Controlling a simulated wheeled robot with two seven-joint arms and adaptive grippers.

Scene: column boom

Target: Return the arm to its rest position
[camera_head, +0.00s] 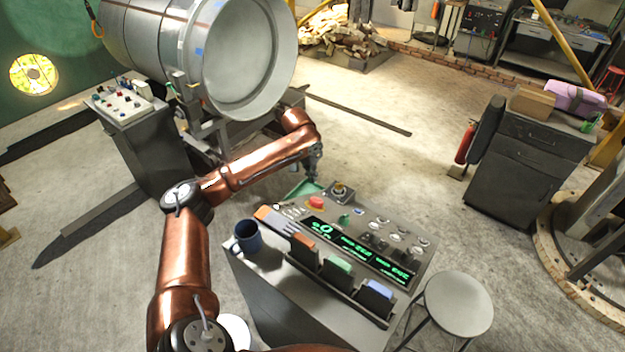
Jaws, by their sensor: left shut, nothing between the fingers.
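My copper-coloured left arm comes in from the lower left and bends over toward the control console (262,285). My left gripper (315,176) is small in the picture, shut and empty, pointing down just beyond the console's far edge. A green tray-like piece (303,190) lies just below it; I cannot tell whether they touch. The console carries a red button (316,202), knobs and lit green displays (356,248). My right gripper is not in view.
A dark blue mug (248,237) stands on the console's left side, close to my forearm. A round stool (458,303) stands to the right. A large metal drum (240,55) is behind the arm. A grey cabinet (525,170) stands far right. The floor between is clear.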

